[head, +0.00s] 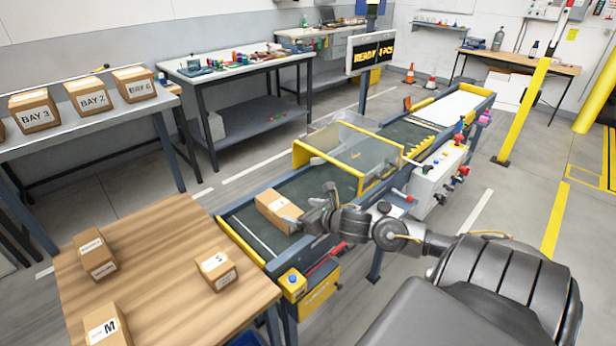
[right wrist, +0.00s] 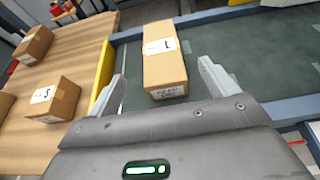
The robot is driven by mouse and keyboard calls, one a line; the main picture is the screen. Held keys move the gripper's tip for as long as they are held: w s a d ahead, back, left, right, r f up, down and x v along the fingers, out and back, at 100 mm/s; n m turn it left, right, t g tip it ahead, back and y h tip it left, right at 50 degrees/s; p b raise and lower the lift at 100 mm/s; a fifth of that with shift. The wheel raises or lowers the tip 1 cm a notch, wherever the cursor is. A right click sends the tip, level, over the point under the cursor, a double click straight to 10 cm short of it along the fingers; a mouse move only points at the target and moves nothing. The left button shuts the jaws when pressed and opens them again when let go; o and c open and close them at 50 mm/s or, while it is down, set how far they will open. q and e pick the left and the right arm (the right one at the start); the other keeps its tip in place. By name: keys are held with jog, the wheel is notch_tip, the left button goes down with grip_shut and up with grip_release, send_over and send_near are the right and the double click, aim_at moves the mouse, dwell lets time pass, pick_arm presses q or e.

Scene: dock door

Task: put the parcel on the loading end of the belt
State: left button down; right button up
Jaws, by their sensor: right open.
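A brown parcel (head: 277,211) with a white label lies on the dark belt (head: 315,182) at its near end, short of the yellow-framed clear hood. In the right wrist view the parcel (right wrist: 164,62) lies between the two spread fingers, its label marked with what looks like an L. My right gripper (head: 318,208) is open beside the parcel, reaching in from the right; in the right wrist view the fingers (right wrist: 162,84) show clear gaps to the parcel on both sides. My left gripper does not show.
A wooden table (head: 165,265) at the left of the belt bears several more parcels, one marked S (head: 216,270) and one marked M (head: 107,325). A shelf (head: 70,128) holds boxes marked BAY. A control box (head: 437,180) with knobs stands on the belt's right. A sign reads READY (head: 371,53).

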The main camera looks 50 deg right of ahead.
jog(key=shift+v, duration=1.2)
